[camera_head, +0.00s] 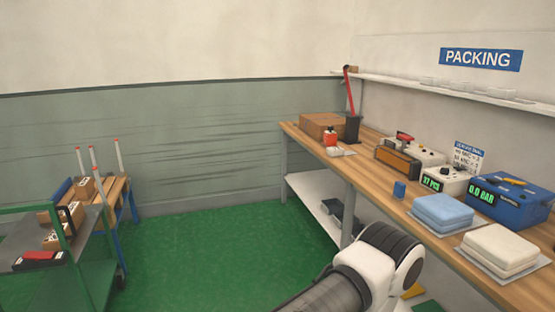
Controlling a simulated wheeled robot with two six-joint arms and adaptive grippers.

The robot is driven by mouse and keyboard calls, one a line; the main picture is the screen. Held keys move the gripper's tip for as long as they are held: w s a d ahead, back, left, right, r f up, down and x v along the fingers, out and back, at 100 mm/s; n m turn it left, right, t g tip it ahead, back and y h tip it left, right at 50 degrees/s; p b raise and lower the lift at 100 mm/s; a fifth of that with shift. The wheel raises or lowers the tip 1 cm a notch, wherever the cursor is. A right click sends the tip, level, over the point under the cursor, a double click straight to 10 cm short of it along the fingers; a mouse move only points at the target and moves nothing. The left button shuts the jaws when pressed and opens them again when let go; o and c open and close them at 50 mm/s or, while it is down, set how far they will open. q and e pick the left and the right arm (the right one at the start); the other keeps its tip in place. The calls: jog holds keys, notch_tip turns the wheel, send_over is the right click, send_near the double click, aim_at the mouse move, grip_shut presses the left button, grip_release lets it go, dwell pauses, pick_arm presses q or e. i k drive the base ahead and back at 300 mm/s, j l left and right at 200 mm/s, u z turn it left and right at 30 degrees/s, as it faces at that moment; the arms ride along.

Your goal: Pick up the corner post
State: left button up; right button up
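Several slim white posts with red tips (118,156) stand upright around a small wood-topped cart with blue legs (130,208) at the left. They look like corner posts, but I cannot tell which one the task means. A white and black link of one of my arms shows at the bottom, right of centre. Neither of my grippers is in view.
A green cart (98,275) with brown boxes stands at the front left. A long wooden workbench (395,203) along the right holds folded blue (443,211) and white pads (500,247) and a blue device (510,205). The green floor (215,255) between is clear.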

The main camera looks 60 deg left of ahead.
aim_at(90, 147)
jog(key=i+j+u, duration=0.15)
jog(key=j+u, duration=0.25)
jog(key=j, duration=0.15)
jog(key=i+j+u, duration=0.4)
jog(key=j, duration=0.15)
jog(key=i+j+u, duration=0.2)
jog(key=j+u, duration=0.2)
jog(key=i+j+u, duration=0.85)
jog(key=i, duration=0.5)
jog(key=i+u, duration=0.4)
jog(key=i, duration=0.5)
jog(key=i+l+u, duration=0.15)
jog(key=i+u, duration=0.3)
jog(key=i, duration=0.3)
jog(key=i+l+u, duration=0.5)
jog(key=i, duration=0.2)
jog(key=i+l+u, duration=0.45)
jog(key=i+l, duration=0.15)
